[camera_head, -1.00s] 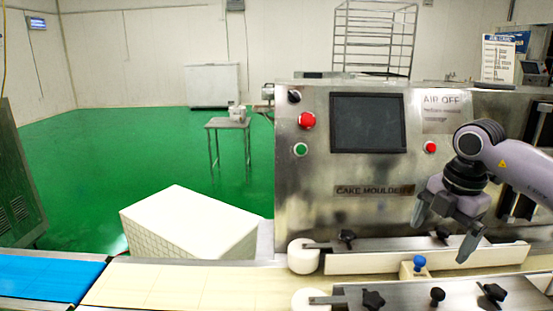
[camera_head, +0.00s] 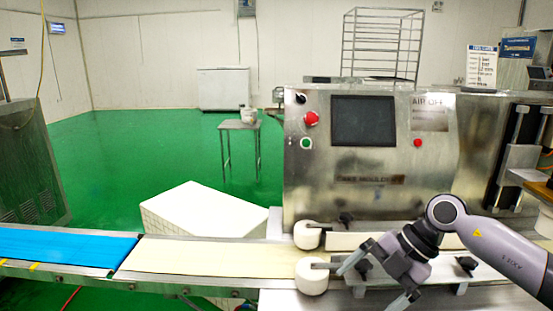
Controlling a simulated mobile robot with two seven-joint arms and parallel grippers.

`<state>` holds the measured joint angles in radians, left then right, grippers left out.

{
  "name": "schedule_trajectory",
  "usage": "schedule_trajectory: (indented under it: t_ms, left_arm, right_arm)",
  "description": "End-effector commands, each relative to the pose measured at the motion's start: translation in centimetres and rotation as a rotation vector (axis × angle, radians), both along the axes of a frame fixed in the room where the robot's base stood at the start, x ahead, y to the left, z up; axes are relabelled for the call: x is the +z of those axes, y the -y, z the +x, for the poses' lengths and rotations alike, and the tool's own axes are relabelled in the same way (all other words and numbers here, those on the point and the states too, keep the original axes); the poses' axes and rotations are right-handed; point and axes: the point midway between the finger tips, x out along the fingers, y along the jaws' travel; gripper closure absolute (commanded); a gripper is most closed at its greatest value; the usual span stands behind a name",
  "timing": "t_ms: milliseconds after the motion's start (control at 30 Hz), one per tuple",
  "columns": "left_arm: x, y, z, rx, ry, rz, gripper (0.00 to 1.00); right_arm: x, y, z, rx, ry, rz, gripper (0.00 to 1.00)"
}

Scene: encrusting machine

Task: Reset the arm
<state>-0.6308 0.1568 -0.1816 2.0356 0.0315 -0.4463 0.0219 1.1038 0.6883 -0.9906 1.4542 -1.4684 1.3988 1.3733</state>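My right gripper (camera_head: 374,284) is at the lower right, its arm coming in from the right edge. Its two fingers are spread apart with nothing between them. It hangs in front of the metal guide plate (camera_head: 440,272) of the conveyor; whether it touches the plate I cannot tell. The cake moulder machine (camera_head: 330,200) stands behind it with a dark screen, a red button (camera_head: 311,118) and a green button (camera_head: 305,143). My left gripper is not in view.
A cream conveyor belt (camera_head: 210,259) runs to a blue belt (camera_head: 60,246) on the left. Two white rollers stand by the guides, the nearer one (camera_head: 311,277) close to my gripper. A white block (camera_head: 200,212) lies behind the belt. Green floor beyond is mostly clear.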

Motion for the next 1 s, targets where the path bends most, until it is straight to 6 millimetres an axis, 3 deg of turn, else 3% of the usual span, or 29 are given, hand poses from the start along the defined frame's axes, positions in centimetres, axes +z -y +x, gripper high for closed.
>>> schedule_trajectory:
  t_ms: [33, 100, 200, 300, 433, 567, 733, 867, 1000]
  left_arm:
    - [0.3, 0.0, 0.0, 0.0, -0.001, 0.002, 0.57]
    - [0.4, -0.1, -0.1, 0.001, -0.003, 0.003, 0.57]
    - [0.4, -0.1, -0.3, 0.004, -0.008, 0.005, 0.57]
    - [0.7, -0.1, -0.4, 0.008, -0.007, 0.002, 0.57]
    - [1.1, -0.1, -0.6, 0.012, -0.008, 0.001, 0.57]
    - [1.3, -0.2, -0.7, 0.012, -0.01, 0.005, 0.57]
    - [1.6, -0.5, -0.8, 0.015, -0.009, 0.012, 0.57]
    - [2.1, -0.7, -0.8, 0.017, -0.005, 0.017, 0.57]
    - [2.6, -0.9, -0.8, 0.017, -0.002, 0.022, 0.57]
  right_arm:
    - [-0.5, -2.5, -1.2, 0.041, -0.007, 0.105, 0.0]
    - [-0.6, -5.6, -2.5, 0.077, -0.002, 0.263, 0.0]
    - [-0.1, -9.3, -4.2, 0.085, 0.009, 0.485, 0.0]
    - [0.9, -11.8, -5.4, 0.044, 0.021, 0.697, 0.0]
    - [2.2, -13.5, -6.1, -0.08, 0.037, 0.941, 0.0]
    - [2.8, -13.4, -6.0, -0.276, 0.051, 1.133, 0.0]
    - [1.6, -11.0, -5.4, -0.613, 0.055, 1.279, 0.0]
    - [-1.3, -8.0, -5.4, -0.908, 0.036, 1.298, 0.0]
    - [-5.9, -4.4, -7.0, -1.228, -0.013, 1.23, 0.0]
